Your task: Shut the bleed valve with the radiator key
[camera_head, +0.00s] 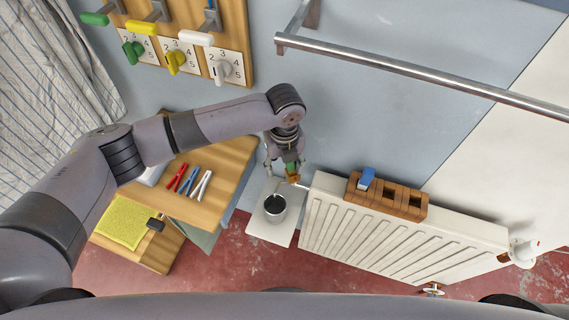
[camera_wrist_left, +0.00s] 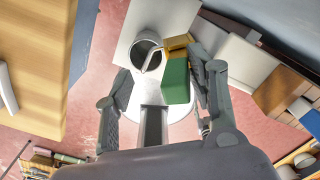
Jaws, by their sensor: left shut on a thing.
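My left gripper (camera_head: 282,166) is at the left end of the white radiator (camera_head: 400,245), shut on the radiator key (camera_head: 291,168). The key has a green handle and a brass-coloured end. In the left wrist view the green key (camera_wrist_left: 176,82) lies between the fingers, nearer the right one, with its brass end pointing away from the gripper. This end is close to the radiator's upper left corner, where a small metal stub, likely the bleed valve (camera_head: 300,186), shows. I cannot tell whether key and valve touch. My right gripper is not in view.
A metal cup (camera_head: 275,209) stands on a white plate (camera_head: 266,233) below the gripper. A wooden rack (camera_head: 411,205) with a blue item (camera_head: 367,178) sits on the radiator. A metal rail (camera_head: 420,80) crosses above.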

